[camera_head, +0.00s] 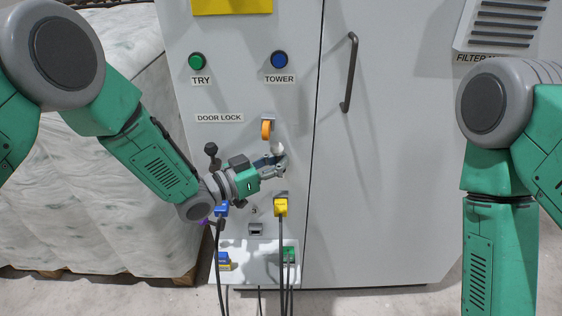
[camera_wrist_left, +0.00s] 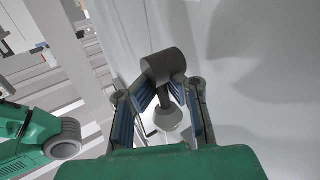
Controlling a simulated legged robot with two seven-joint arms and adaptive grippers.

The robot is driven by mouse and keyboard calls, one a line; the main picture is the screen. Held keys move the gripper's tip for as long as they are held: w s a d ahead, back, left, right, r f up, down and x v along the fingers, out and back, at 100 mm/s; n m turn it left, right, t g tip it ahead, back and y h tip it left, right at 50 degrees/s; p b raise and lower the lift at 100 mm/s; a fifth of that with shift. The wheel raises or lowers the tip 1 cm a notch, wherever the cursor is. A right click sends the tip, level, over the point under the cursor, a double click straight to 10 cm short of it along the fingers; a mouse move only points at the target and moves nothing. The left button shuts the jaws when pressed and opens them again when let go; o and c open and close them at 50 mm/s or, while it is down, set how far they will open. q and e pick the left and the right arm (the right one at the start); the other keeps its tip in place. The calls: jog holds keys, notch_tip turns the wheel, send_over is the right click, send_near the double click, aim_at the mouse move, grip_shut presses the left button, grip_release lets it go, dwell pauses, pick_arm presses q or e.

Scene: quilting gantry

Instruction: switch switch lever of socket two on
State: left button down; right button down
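My left gripper (camera_head: 274,165) is at the cabinet front, below the orange door lock lever (camera_head: 267,129). In the left wrist view, a dark cylindrical knob (camera_wrist_left: 163,65) on a short stem with a pale cone base (camera_wrist_left: 172,118) is between the two fingers of the left gripper (camera_wrist_left: 168,98). This looks like the lever of socket two; in the head view the gripper mostly hides it. Whether the fingertips press on the stem is not clear. A yellow plug (camera_head: 281,207) sits in the socket below. My right gripper is out of view.
Another black lever (camera_head: 212,150) stands just left of my left gripper, above a blue plug (camera_head: 221,209). Cables hang below the plugs. A green button (camera_head: 196,61) and a blue button (camera_head: 279,60) are higher up. A door handle (camera_head: 349,72) is to the right.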

pick_arm(q)
jog(key=shift+a+f, duration=0.15)
jog(key=shift+a, duration=0.45)
jog(key=shift+d, duration=0.2)
jog(key=shift+d+p, duration=0.1)
jog(key=shift+p, duration=0.2)
jog(key=shift+r+m+g+y+p, duration=0.3)
jog(key=shift+y+p, duration=0.3)
jog(key=shift+p, duration=0.35)
jog(key=shift+f, duration=0.3)
jog(key=c, duration=1.9)
grip_release()
